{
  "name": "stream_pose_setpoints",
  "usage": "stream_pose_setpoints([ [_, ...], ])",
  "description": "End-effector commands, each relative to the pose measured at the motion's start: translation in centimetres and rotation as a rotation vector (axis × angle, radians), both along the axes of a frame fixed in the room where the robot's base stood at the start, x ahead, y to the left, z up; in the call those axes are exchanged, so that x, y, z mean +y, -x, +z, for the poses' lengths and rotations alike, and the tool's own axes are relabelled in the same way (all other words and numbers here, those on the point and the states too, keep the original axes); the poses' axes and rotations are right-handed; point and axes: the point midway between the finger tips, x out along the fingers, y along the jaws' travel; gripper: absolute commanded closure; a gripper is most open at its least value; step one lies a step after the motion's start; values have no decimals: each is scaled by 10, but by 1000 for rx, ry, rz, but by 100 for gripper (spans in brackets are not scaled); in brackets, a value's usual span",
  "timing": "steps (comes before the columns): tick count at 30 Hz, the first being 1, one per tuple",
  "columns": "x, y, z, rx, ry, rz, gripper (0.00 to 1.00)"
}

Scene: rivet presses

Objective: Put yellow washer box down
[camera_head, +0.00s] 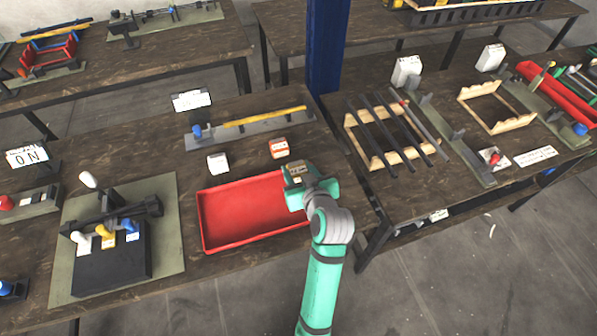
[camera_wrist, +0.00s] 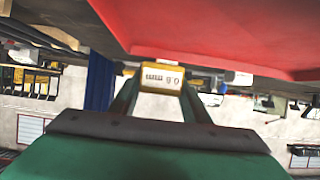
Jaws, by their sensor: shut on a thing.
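The yellow washer box (camera_wrist: 161,77) is between the fingers of my gripper (camera_wrist: 160,88) in the wrist view, with a white label facing the camera. In the head view my gripper (camera_head: 301,185) is at the right end of the red tray (camera_head: 203,232). The box (camera_head: 295,170) shows there at the gripper's tip, partly hidden by it. My gripper is shut on the box. The tray, which looks empty, also fills the top of the wrist view (camera_wrist: 230,30). I cannot tell the exact height of the box above the table or tray rim.
A white box (camera_head: 218,163) and an orange-red box (camera_head: 279,148) stand behind the tray. A fixture with a yellow bar (camera_head: 265,117) lies farther back. A rivet press (camera_head: 112,250) is at left. A blue post (camera_head: 327,45) rises behind the table. Bare tabletop shows around the boxes.

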Motion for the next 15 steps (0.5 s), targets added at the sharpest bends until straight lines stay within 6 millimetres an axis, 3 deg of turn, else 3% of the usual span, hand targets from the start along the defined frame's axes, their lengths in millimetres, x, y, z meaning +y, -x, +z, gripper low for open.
stream_pose_setpoints([
  [8, -3, -2, -34, 3, 0, -4, 82],
  [15, -4, -3, -38, -1, 0, -4, 82],
])
